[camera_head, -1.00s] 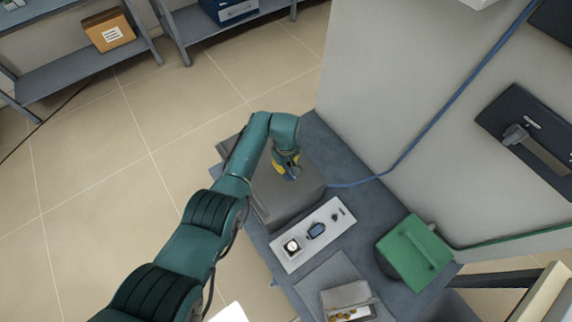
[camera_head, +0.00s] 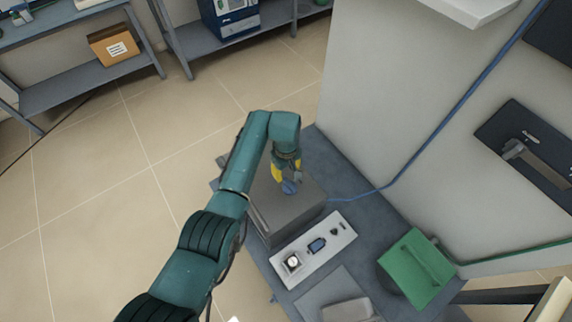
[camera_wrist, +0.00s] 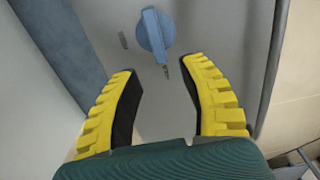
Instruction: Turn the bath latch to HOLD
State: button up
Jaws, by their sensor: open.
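A round blue knob with a raised bar handle, which looks like the bath latch (camera_wrist: 153,36), sits on a grey box (camera_head: 262,208). It also shows in the head view (camera_head: 289,187). In the wrist view its bar runs nearly up and down. Small dark marks lie left of the knob and just below it; I cannot read them. My gripper (camera_wrist: 163,68), with yellow fingers and dark inner pads, is open and empty. In the wrist view the knob lies just beyond the fingertips, roughly centred between them. I cannot tell the exact gap.
The box stands on a dark blue-grey bench. A white panel (camera_head: 335,231) with small devices lies in front of it. A green box (camera_head: 414,268) is at the right. A blue cable (camera_head: 410,158) runs from near the box up the pale cabinet wall (camera_head: 380,75). Floor is clear at left.

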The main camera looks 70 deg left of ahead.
aim_at(286, 180)
notch_tip(286, 180, up, 6)
jog(key=shift+f, duration=0.15)
dwell(0.7)
